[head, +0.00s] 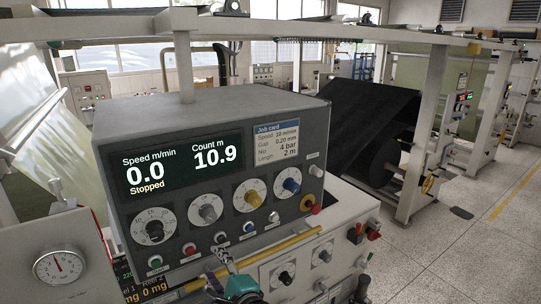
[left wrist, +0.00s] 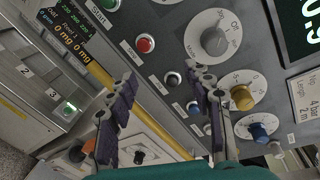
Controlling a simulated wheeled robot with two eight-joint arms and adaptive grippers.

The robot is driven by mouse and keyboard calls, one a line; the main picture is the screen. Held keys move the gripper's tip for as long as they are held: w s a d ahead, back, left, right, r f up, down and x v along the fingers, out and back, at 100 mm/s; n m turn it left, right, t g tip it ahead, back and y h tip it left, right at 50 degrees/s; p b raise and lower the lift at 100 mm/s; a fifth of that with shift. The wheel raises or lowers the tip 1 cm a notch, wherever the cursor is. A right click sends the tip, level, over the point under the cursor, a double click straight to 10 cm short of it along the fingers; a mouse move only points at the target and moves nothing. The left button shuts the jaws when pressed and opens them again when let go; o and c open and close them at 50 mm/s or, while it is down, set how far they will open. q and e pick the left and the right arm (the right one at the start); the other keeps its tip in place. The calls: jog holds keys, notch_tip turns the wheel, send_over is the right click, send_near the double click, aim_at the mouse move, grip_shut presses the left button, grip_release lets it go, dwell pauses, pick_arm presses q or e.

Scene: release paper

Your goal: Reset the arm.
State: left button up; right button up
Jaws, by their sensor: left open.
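My left gripper (head: 224,262) is at the bottom middle of the head view, just in front of the lower edge of the grey control panel (head: 260,118). In the left wrist view its two dark-padded fingers (left wrist: 163,82) are spread apart with nothing between them. They point towards the panel face, with small buttons and knobs beyond and between them. I cannot tell whether a fingertip touches the panel. The panel's display (head: 185,170) reads 0.0 m/min, Stopped, and count 10.9 m. My right gripper is not in view.
A yellow bar (head: 285,243) runs below the panel, close to my left gripper. A lower panel with knobs (head: 283,277) is under it. A black roll (head: 375,130) stands behind on the right. Open speckled floor (head: 440,255) lies to the right.

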pick_arm(q)
jog(key=s+a+f+n+g+h+b, duration=0.1)
jog(key=s+a+f+n+g+b, duration=0.15)
jog(key=f, duration=0.45)
jog(key=s+a+f+n+g+h+b, duration=0.1)
jog(key=a+f+b, duration=0.25)
jog(key=f, duration=0.25)
jog(key=s+d+f+n+g+h+b, duration=0.1)
jog(key=s+f+n+h+b, duration=0.2)
jog(key=f+b, duration=0.6)
jog(key=s+d+f+n+g+h+b, duration=0.1)
jog(key=s+f+n+h+b, duration=0.3)
jog(key=f, duration=1.3)
jog(key=s+n+b, duration=0.4)
jog(key=n+b, duration=0.1)
jog(key=shift+s+d, duration=0.3)
jog(key=shift+d, duration=0.05)
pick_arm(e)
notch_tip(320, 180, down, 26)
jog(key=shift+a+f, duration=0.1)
pick_arm(q)
jog(key=shift+f, duration=0.1)
